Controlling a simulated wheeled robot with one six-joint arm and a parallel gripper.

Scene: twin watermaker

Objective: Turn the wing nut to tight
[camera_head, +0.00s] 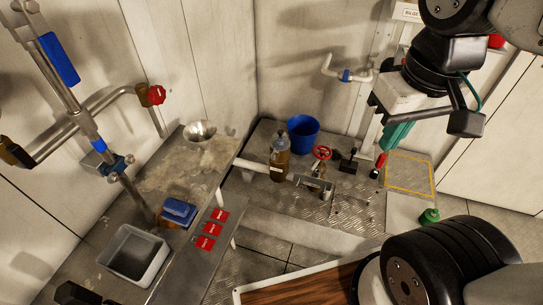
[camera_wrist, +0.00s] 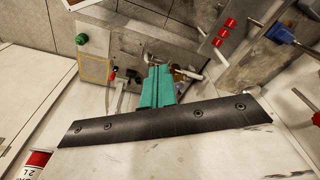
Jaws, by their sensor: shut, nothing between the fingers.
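I cannot make out the wing nut for certain. A small blue fitting with stubby ends (camera_head: 117,167) sits on the slanting pipe at the left in the head view and may be it. A blue fitting on a pipe also shows at the upper right of the wrist view (camera_wrist: 281,34); I cannot tell if it is the same one. My gripper (camera_head: 387,148) has teal fingers and hangs at the right in the head view, far from that pipe. In the wrist view the fingers (camera_wrist: 158,68) are together, pointing at the metal bench, with nothing seen between them.
The metal bench bears a blue bucket (camera_head: 303,138), a bottle (camera_head: 280,160), a red handwheel (camera_head: 321,153) and a red-tipped lever (camera_head: 381,161). A green knob (camera_head: 429,216) is at its right. A grey tub (camera_head: 137,258) and red cards (camera_head: 211,228) are at the left.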

